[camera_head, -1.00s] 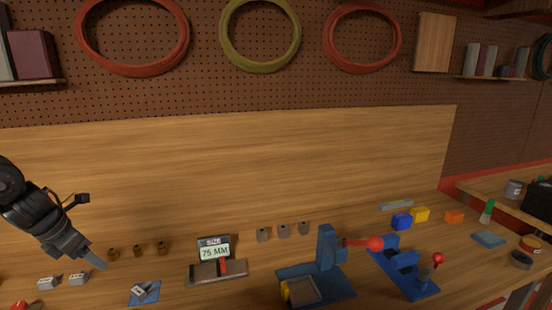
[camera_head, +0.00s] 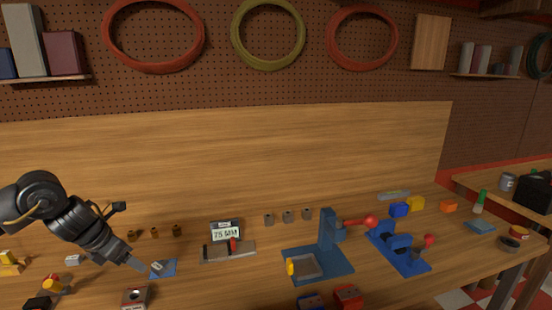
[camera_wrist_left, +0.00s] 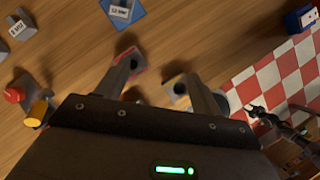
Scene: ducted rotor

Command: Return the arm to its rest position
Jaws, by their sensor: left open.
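My left arm comes in from the left in the head view. Its gripper (camera_head: 137,266) hangs above the bench, in front of the small blue plate (camera_head: 168,270) that bears a labelled block. In the left wrist view the gripper (camera_wrist_left: 165,88) has its two fingers apart and nothing held between them. My right gripper is not clearly seen.
The bench holds a 75 MM size display (camera_head: 226,233), a blue press-like fixture (camera_head: 327,235) with a red knob, a long blue fixture (camera_head: 408,262) and several small blocks. Yellow and dark parts (camera_head: 52,285) lie at the left. A checkered floor (camera_wrist_left: 265,75) lies beyond the bench edge.

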